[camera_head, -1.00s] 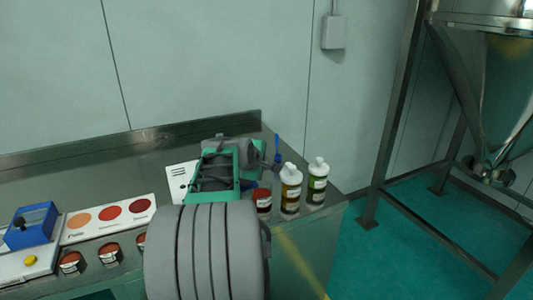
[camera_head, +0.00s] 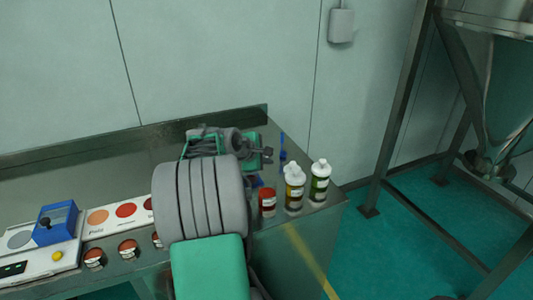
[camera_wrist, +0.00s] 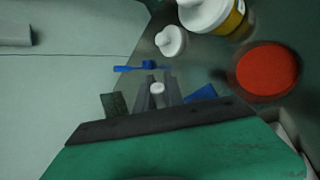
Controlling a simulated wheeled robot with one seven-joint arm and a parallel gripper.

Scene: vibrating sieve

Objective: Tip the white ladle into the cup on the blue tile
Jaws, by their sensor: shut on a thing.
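My gripper (camera_head: 268,155) is over the back right part of the bench, left of the bottles. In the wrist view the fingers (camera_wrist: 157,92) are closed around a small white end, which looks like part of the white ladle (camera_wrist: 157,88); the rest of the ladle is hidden. A blue patch, likely the blue tile (camera_wrist: 203,93), shows partly beside the fingers. A bit of it shows in the head view (camera_head: 257,182) behind my arm. I cannot make out a cup on it.
A red-filled jar (camera_head: 267,202) and two white-capped bottles, one yellow (camera_head: 294,188) and one green (camera_head: 319,182), stand near the right edge. A thin blue item (camera_head: 282,150) stands behind. A colour card (camera_head: 125,212), jars and a blue device (camera_head: 55,222) are left.

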